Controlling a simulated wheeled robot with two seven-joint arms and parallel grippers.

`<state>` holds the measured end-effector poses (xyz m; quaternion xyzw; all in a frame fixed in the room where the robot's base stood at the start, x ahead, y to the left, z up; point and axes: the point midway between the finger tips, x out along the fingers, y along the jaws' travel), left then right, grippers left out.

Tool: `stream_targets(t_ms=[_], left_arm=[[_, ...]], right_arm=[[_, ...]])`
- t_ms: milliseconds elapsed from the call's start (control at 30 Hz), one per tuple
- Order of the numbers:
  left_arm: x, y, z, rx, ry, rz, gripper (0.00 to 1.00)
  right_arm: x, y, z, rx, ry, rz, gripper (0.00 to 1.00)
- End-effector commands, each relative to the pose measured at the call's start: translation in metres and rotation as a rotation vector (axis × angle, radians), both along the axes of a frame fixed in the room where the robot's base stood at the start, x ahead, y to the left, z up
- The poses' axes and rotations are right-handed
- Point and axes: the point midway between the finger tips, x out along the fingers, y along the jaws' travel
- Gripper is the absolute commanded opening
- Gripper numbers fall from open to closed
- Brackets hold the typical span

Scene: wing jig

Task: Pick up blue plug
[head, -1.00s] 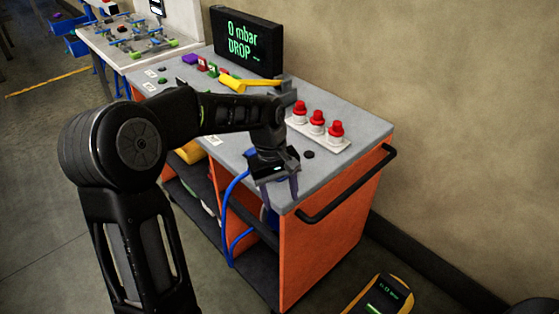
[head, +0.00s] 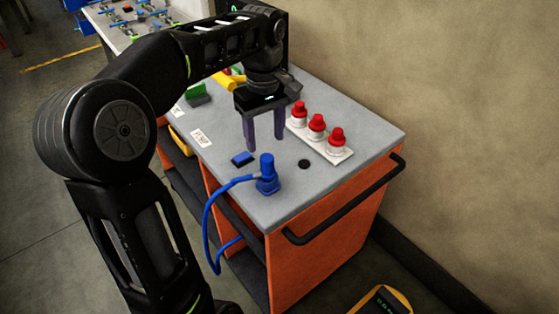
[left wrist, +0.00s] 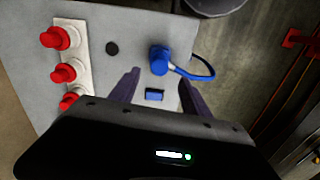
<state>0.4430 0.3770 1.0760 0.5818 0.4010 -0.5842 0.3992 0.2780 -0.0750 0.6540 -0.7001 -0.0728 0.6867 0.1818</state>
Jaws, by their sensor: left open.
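The blue plug (head: 267,178) stands upright on the grey cart top near its front left edge, with a blue cable (head: 212,215) running off the edge and down. It also shows in the left wrist view (left wrist: 159,60), beyond the fingertips. My left gripper (head: 265,147) is open and empty, pointing down over the cart top, behind the plug and apart from it. Its two fingers show in the left wrist view (left wrist: 158,82). A small flat blue block (head: 243,158) lies beside the plug and shows between the fingers in the left wrist view (left wrist: 155,94). My right gripper is not seen.
A white strip with several red-capped knobs (head: 317,126) stands right of my gripper. A dark round hole or disc (head: 304,164) is in the cart top. A black handle (head: 345,200) runs along the cart's right side. The front corner is clear.

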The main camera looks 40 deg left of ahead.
Motion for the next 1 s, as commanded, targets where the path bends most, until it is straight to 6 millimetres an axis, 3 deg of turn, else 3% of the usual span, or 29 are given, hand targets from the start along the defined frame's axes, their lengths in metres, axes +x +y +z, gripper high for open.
stream_targets(t_ms=[300,600,1000], left_arm=[[0.000,0.000,-0.001,0.000,0.000,-0.001,0.55],[0.000,0.000,-0.025,-0.001,0.001,-0.001,0.55],[0.000,-0.001,-0.033,-0.001,0.004,-0.001,0.55]], right_arm=[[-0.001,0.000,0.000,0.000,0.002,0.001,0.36],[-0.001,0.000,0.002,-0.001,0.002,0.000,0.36],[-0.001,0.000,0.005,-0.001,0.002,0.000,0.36]])
